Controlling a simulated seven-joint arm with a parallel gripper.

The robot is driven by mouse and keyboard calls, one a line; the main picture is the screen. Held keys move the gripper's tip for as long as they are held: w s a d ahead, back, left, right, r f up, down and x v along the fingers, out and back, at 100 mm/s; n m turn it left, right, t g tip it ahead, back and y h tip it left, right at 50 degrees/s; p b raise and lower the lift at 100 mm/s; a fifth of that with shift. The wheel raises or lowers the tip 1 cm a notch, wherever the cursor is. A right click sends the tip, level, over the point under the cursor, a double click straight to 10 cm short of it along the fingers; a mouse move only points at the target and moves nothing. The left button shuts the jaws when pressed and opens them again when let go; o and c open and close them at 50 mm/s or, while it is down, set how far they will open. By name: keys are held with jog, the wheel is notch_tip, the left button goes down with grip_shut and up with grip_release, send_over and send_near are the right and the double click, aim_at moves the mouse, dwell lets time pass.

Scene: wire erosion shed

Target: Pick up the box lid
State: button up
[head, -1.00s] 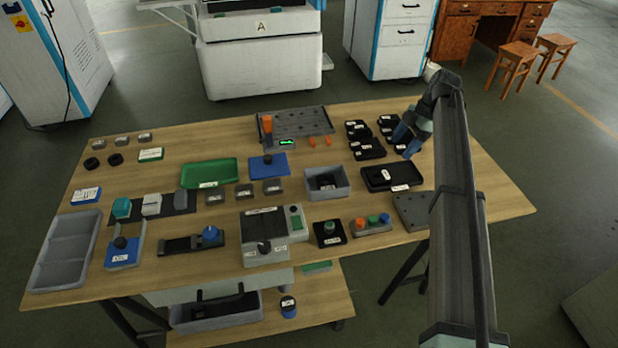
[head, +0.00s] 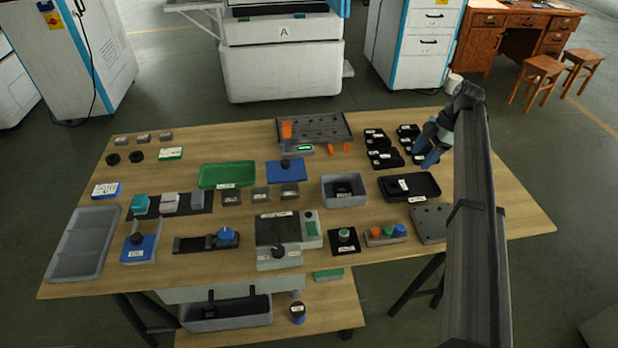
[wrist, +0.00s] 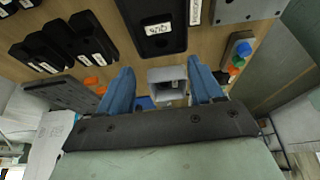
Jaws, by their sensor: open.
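My gripper (wrist: 160,68) has two blue fingers, apart and empty. In the head view my gripper (head: 430,150) hangs over the table's right side, well right of the lid.
Black labelled blocks (head: 384,157) and a black tray (head: 425,185) lie near my gripper. A green tray (head: 227,175) is left of the lid, a grey perforated plate (head: 325,127) behind it. Small grey blocks (head: 261,194) sit in front. Bare wood shows at the far right.

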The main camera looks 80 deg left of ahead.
jog(key=s+a+r+n+t, duration=0.1)
jog(key=s+a+n, duration=0.1)
jog(key=s, duration=1.7)
jog(key=s+a+n, duration=0.1)
jog(key=s+a, duration=0.1)
jog(key=s, duration=1.8)
jog(key=m+t+y, duration=0.1)
jog(key=m+y, duration=0.3)
jog(key=m, duration=1.2)
send_near(285, 161)
jog(key=x, duration=0.3)
jog(key=shift+s+d+f, duration=0.2)
jog(key=shift+d+f, duration=0.05)
jog(key=shift+f, duration=0.2)
jog(key=shift+a+x, duration=0.15)
jog(key=shift+x, duration=1.15)
jog(key=shift+a+x, duration=0.1)
jog(key=shift+x, duration=1.2)
jog(key=shift+w+r, duration=0.1)
jog(key=shift+w, duration=0.05)
jog(key=c, duration=1.2)
